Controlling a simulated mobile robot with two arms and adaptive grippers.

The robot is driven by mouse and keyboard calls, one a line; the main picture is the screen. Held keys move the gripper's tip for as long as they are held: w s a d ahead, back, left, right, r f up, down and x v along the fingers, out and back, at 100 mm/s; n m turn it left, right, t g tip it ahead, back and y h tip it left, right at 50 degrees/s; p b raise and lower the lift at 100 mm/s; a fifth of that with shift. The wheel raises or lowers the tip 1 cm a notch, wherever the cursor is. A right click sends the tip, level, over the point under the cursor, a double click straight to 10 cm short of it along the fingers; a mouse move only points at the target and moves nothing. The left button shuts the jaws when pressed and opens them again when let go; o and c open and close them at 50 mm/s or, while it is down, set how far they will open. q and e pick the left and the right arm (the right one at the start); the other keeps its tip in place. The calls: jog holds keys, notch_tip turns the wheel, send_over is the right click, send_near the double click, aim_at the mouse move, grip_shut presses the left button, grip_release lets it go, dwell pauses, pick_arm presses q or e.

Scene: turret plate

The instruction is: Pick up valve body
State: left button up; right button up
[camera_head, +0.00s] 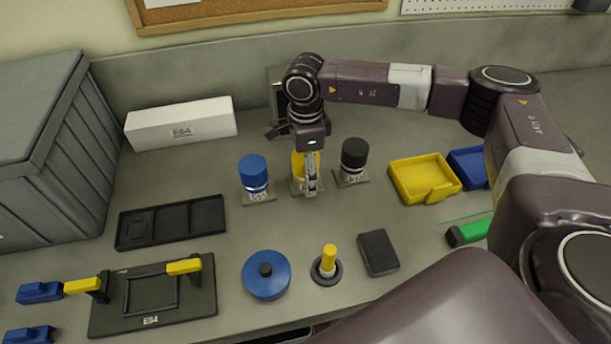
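My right gripper (311,188) points down at the yellow capped cylinder (299,164), one of three on small labelled plates. The gripper covers part of this cylinder, and its fingers are seen nearly edge-on. I cannot tell whether they touch it or how far apart they are. A blue-capped cylinder (253,172) stands upright to its left and a black-capped one (354,155) to its right. No part is readably marked as the valve body, so I cannot tell which it is. My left gripper is not in view.
In front lie a blue disc (262,281), a yellow peg on a round base (329,258), a dark block (378,252) and a black fixture (195,300) with yellow clamps. A black tray (172,222), white box (180,123) and grey crate (45,150) are left; a yellow bin (408,185) is right.

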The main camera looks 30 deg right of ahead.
grip_shut()
jog(key=shift+w, duration=0.1)
jog(key=shift+r, duration=0.2)
